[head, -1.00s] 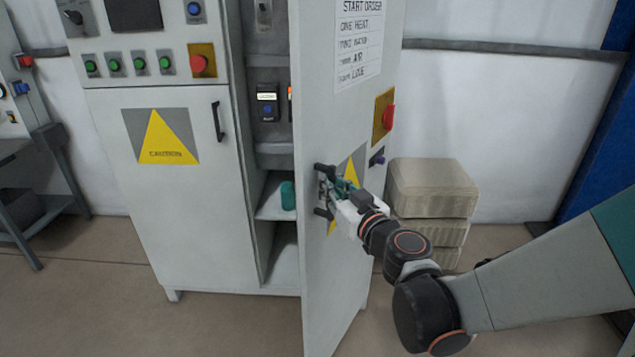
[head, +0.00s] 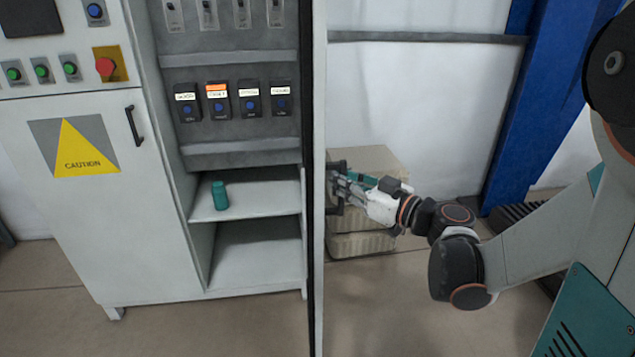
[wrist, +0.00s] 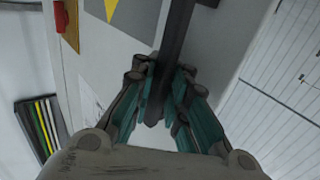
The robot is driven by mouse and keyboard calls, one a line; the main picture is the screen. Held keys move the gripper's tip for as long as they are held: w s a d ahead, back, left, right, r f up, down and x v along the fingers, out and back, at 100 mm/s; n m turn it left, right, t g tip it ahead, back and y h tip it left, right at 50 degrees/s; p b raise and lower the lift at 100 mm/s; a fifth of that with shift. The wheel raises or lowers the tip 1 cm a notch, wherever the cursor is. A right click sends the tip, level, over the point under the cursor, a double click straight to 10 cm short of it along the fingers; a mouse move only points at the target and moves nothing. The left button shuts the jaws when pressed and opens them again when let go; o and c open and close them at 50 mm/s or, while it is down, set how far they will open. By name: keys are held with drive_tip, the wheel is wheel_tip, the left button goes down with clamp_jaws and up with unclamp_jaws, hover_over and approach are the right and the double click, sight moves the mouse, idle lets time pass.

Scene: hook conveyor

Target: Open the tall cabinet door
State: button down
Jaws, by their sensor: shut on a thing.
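The tall cabinet door (head: 318,110) stands swung far open and shows nearly edge-on in the head view. Its face (wrist: 85,60) shows in the wrist view. The dark door handle (wrist: 175,35) runs between my gripper's fingers (wrist: 163,100), which are shut on it. In the head view my gripper (head: 345,188) is at the right side of the door, at the handle. The cabinet's inside (head: 245,180) is exposed, with switches, small labelled modules and lower shelves. The door's front face is mostly hidden in the head view.
A teal cylinder (head: 220,195) stands on a cabinet shelf. The left cabinet door (head: 90,220) is closed. Stacked beige blocks (head: 370,165) stand behind the gripper. A blue column (head: 540,100) stands at the right. Floor in front of the cabinet is clear.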

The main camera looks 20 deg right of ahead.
drive_tip(key=shift+s+d+f+n+g+y, duration=0.15)
drive_tip(key=shift+d+n+y, duration=0.1)
drive_tip(key=shift+d, duration=0.35)
drive_tip(key=shift+s+d+r+n+g+y, duration=0.1)
drive_tip(key=shift+d+n+y, duration=0.1)
drive_tip(key=shift+d, duration=0.35)
drive_tip(key=shift+s+d+f+n+g+y, duration=0.15)
drive_tip(key=shift+d+y, duration=0.1)
drive_tip(key=shift+d, duration=0.35)
drive_tip(key=c, duration=2)
unclamp_jaws()
drive_tip(key=o, duration=0.4)
drive_tip(key=shift+s+r, duration=0.2)
drive_tip(key=shift+c, duration=0.2)
drive_tip(key=shift+w, duration=0.1)
drive_tip(key=shift+d, duration=0.1)
drive_tip(key=v, duration=1.2)
